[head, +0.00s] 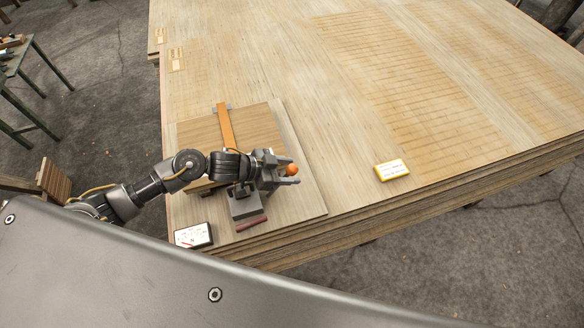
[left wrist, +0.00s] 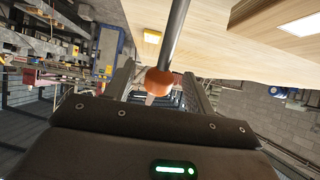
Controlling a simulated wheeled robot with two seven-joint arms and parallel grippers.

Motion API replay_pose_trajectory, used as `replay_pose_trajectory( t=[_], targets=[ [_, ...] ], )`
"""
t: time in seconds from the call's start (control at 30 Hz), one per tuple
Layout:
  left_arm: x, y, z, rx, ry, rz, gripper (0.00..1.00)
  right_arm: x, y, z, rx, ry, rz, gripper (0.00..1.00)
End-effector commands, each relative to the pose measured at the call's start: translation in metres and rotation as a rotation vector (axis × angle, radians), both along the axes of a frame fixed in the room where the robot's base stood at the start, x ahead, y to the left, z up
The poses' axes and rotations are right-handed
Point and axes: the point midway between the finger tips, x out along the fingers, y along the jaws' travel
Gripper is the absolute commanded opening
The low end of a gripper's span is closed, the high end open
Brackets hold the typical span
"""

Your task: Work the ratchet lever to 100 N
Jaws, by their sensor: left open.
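The ratchet lever ends in an orange knob (head: 291,169). Its dark rod (left wrist: 176,35) and the orange knob (left wrist: 160,82) show in the left wrist view. My left gripper (head: 288,176) is open, with a finger on either side of the knob; I cannot tell whether either touches it. The grey ratchet body (head: 246,207) sits below the gripper, partly hidden by it. An orange strap (head: 225,127) runs across the wooden stack. A white gauge (head: 193,235) with a red needle lies at the front left corner; its reading is too small to tell. My right gripper is not in view.
A wide veneer stack (head: 330,130) fills the middle and right. A yellow-edged card (head: 392,169) lies on it near the front edge. A green-legged bench (head: 35,70) stands at the far left.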

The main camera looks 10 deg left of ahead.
Motion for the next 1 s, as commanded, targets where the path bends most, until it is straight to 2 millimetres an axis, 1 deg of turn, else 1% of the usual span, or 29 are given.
replay_pose_trajectory(
  t=[0.03, 0.1, 0.5, 0.67, 1.0],
  targets=[
    [-0.003, 0.005, 0.008, 0.002, 0.001, 0.001, 0.55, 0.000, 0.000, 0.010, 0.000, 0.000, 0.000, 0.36],
    [-0.006, 0.010, 0.012, 0.003, 0.001, 0.001, 0.55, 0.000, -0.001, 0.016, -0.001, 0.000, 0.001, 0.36],
    [-0.025, 0.039, 0.033, 0.002, 0.001, 0.001, 0.55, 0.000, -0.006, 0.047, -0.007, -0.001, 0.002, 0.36],
    [-0.028, 0.045, 0.035, 0.000, -0.001, -0.001, 0.55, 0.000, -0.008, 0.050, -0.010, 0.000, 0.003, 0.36],
    [-0.028, 0.045, 0.034, 0.000, -0.001, -0.001, 0.55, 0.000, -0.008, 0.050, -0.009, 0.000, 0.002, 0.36]
  ],
)
